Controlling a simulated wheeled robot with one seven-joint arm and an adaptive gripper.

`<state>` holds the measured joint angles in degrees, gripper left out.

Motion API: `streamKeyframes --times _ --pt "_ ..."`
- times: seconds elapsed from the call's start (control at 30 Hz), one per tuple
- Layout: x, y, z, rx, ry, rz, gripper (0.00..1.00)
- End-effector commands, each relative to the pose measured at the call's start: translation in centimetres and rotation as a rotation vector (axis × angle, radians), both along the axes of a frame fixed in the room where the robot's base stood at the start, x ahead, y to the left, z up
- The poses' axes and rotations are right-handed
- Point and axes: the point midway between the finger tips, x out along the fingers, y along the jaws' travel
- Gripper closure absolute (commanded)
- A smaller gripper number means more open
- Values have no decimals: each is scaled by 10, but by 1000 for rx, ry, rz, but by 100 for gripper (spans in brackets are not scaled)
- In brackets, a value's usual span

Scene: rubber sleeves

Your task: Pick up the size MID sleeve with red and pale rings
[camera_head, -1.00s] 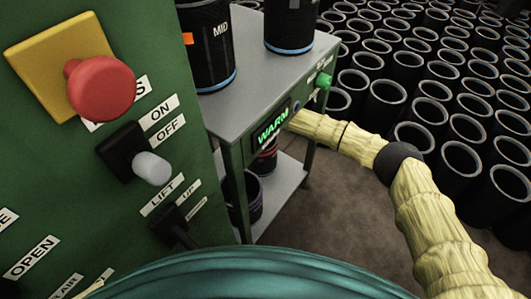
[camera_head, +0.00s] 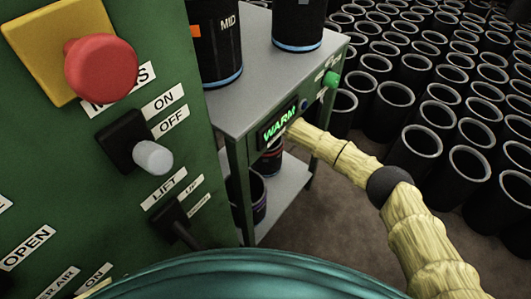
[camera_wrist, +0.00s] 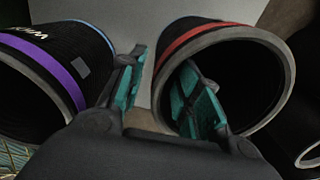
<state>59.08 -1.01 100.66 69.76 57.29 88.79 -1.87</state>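In the wrist view a black sleeve with a red ring and a pale grey rim (camera_wrist: 222,36) lies open end toward me at the right. Its size label does not show. My gripper (camera_wrist: 160,92) is open around its left wall: the right teal finger is inside the mouth, the left finger outside, with a gap to the wall. In the head view a reddish-ringed sleeve (camera_head: 270,162) shows on the cart's lower shelf. My gripper is hidden there beyond the end of my pale yellow arm, by the cart.
A purple-ringed sleeve (camera_wrist: 62,72) lies left of my left finger. The grey-topped cart (camera_head: 255,88) carries a blue-ringed sleeve marked MID (camera_head: 218,45) and another blue-ringed one (camera_head: 298,28). A green control panel (camera_head: 60,150) stands left; many black sleeves (camera_head: 415,150) stand right.

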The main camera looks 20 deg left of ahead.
Motion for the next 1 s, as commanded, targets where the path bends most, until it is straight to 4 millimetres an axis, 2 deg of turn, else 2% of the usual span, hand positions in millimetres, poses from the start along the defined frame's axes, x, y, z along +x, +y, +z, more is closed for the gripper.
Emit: streamKeyframes --times 0.3,0.6,0.67,0.8,1.0 --pt "0 0 -43 1 2 -2 66" --pt "0 0 -48 0 0 0 66" --pt "0 0 -48 0 0 0 74" --pt "0 0 -48 0 0 0 99" --pt "0 -1 -48 -1 0 0 100"
